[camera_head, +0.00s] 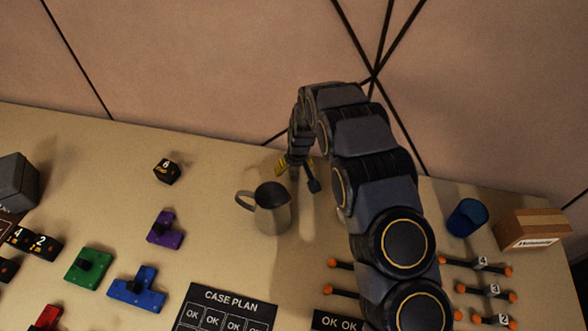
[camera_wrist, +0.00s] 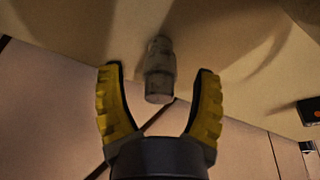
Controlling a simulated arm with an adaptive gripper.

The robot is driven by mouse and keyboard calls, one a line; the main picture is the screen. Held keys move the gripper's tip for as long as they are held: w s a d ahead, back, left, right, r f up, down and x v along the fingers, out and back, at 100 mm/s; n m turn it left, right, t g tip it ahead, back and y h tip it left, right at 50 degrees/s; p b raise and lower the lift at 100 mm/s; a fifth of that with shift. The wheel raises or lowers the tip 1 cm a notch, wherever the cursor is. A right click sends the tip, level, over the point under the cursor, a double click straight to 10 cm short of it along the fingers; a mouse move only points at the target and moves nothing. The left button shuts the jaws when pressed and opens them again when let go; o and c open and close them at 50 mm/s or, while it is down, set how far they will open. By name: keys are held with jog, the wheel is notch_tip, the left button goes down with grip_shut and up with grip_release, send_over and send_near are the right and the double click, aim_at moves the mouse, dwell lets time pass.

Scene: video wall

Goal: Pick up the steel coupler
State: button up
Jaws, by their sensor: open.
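The steel coupler (camera_wrist: 159,70) shows in the wrist view as a small grey stepped cylinder on the tan tabletop. My gripper (camera_wrist: 158,84) is open, its two yellow ridged fingers on either side of the coupler's near end. Gaps show between the coupler and both fingers, so I see no contact. In the head view, my gripper (camera_head: 296,176) is low over the back of the table, behind a metal pitcher. I cannot make out the coupler clearly in the head view.
The metal pitcher (camera_head: 271,208) stands just in front of my gripper. A black numbered cube (camera_head: 167,170) and a purple block (camera_head: 166,229) lie to the left. A blue cup (camera_head: 467,217) and a cardboard box (camera_head: 532,231) are at the right. The wall closes off the back.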

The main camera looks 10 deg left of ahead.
grip_shut()
jog(key=shift+r, duration=0.1)
